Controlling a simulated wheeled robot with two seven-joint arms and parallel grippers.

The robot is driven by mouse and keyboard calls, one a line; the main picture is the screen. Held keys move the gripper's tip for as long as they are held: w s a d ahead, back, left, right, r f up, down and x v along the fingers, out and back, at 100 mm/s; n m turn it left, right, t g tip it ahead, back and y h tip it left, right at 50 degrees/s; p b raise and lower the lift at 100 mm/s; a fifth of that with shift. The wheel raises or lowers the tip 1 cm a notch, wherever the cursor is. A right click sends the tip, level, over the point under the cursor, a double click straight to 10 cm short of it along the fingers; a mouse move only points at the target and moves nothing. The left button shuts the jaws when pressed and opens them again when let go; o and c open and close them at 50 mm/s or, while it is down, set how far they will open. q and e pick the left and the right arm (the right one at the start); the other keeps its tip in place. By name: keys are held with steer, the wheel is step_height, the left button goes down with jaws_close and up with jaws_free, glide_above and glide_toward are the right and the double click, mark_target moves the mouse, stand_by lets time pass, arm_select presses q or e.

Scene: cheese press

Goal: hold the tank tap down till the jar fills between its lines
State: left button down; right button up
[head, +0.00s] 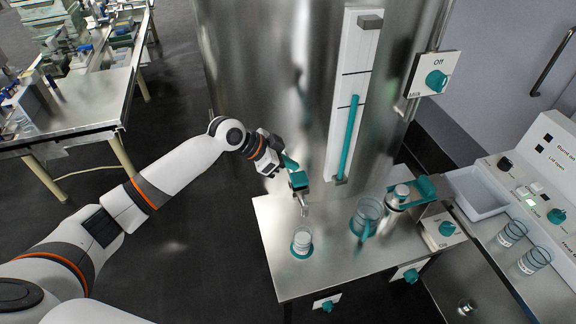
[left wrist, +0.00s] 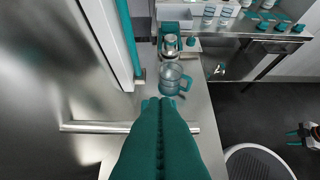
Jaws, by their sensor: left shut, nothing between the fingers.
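The steel tank (head: 270,90) stands upright behind the bench. My left gripper (head: 295,174) is at the tank's lower front, at the tap (head: 305,207), whose grey spout points down. In the left wrist view, my shut teal fingers (left wrist: 158,103) cross over a horizontal metal bar (left wrist: 95,127); contact cannot be told. Nothing is between the fingers. The clear jar (head: 302,238) stands upright on a teal ring below the spout. Its lines and milk level are too small to tell. My right gripper (left wrist: 294,138) shows small at the wrist view's right edge, its fingers apart.
A clear jug (head: 367,214) with a teal handle and a steel canister (head: 398,196) stand right of the jar on the steel bench (head: 335,265). A teal sight strip (head: 348,138) runs up the tank. An Off switch (head: 436,76) and a control counter are at right.

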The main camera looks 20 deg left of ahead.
arm_select(q)
steer(key=b+v, duration=0.2)
steer(key=v, duration=0.7)
steer(key=shift+w+d, duration=0.1)
